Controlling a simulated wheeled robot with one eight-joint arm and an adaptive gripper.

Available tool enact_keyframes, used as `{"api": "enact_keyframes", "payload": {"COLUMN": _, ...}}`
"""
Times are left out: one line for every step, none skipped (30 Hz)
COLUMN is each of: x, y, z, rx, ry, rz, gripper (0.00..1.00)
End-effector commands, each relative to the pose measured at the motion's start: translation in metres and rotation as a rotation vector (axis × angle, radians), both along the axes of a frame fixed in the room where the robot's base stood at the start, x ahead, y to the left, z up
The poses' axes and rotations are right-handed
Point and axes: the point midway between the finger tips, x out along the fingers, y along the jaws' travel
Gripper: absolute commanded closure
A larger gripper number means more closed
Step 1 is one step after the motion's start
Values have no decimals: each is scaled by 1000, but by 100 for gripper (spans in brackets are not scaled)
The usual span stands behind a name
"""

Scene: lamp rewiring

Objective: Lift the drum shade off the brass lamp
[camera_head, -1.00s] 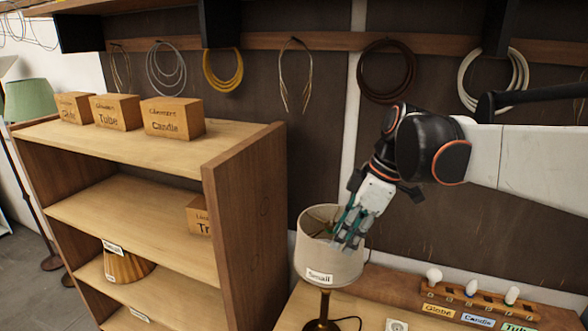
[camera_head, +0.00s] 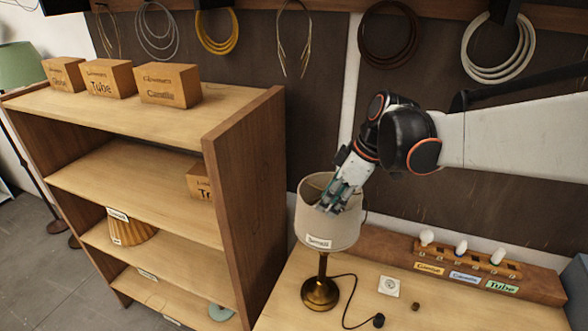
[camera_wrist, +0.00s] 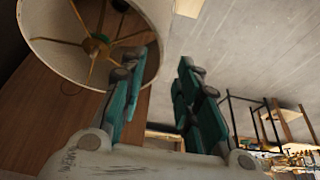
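The brass lamp (camera_head: 320,293) stands on the wooden bench with its cream drum shade (camera_head: 328,227) on top, labelled "Small". The shade sits upright. My gripper (camera_head: 331,206) is at the right side of the shade's top rim, tilted down toward it. In the wrist view my gripper (camera_wrist: 165,68) is open, its two teal fingers apart with nothing between them. The shade (camera_wrist: 152,18) fills the upper left there, with brass spokes showing inside. The left finger overlaps the rim; I cannot tell whether it touches.
A wooden shelf unit (camera_head: 245,200) stands close to the left. On the bench are a bulb rack (camera_head: 465,262) with labelled bulbs, a white socket (camera_head: 389,286) and the lamp's cord and plug (camera_head: 378,321). Cable coils hang on the wall behind.

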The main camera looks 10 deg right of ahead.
Motion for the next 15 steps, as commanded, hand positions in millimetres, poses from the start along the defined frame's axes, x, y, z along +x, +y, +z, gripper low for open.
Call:
{"api": "enact_keyframes", "payload": {"x": 2, "y": 4, "z": -8, "rx": 0, "ry": 0, "rz": 2, "gripper": 70}}
{"api": "enact_keyframes", "payload": {"x": 3, "y": 6, "z": -13, "rx": 0, "ry": 0, "rz": 2, "gripper": 70}}
{"api": "enact_keyframes", "payload": {"x": 4, "y": 8, "z": -20, "rx": 0, "ry": 0, "rz": 1, "gripper": 70}}
{"api": "enact_keyframes", "payload": {"x": 6, "y": 9, "z": -24, "rx": 0, "ry": 0, "rz": 1, "gripper": 70}}
{"api": "enact_keyframes", "payload": {"x": 6, "y": 11, "z": -28, "rx": 0, "ry": 0, "rz": 1, "gripper": 70}}
{"api": "enact_keyframes", "payload": {"x": 7, "y": 13, "z": -34, "rx": 0, "ry": 0, "rz": 1, "gripper": 70}}
{"api": "enact_keyframes", "payload": {"x": 8, "y": 14, "z": -38, "rx": 0, "ry": 0, "rz": 1, "gripper": 70}}
{"api": "enact_keyframes", "payload": {"x": 9, "y": 15, "z": -41, "rx": 0, "ry": 0, "rz": 1, "gripper": 70}}
{"api": "enact_keyframes", "payload": {"x": 10, "y": 17, "z": -45, "rx": 0, "ry": 0, "rz": 1, "gripper": 70}}
{"api": "enact_keyframes", "payload": {"x": 10, "y": 18, "z": -48, "rx": 0, "ry": 0, "rz": 1, "gripper": 70}}
{"api": "enact_keyframes", "payload": {"x": 11, "y": 19, "z": -50, "rx": 0, "ry": 0, "rz": 1, "gripper": 70}}
{"api": "enact_keyframes", "payload": {"x": 11, "y": 20, "z": -53, "rx": 0, "ry": 0, "rz": 0, "gripper": 70}}
{"api": "enact_keyframes", "payload": {"x": 12, "y": 20, "z": -55, "rx": 0, "ry": 0, "rz": 0, "gripper": 70}}
{"api": "enact_keyframes", "payload": {"x": 12, "y": 21, "z": -56, "rx": 0, "ry": 0, "rz": 0, "gripper": 70}}
{"api": "enact_keyframes", "payload": {"x": 12, "y": 21, "z": -57, "rx": 0, "ry": 0, "rz": 0, "gripper": 70}}
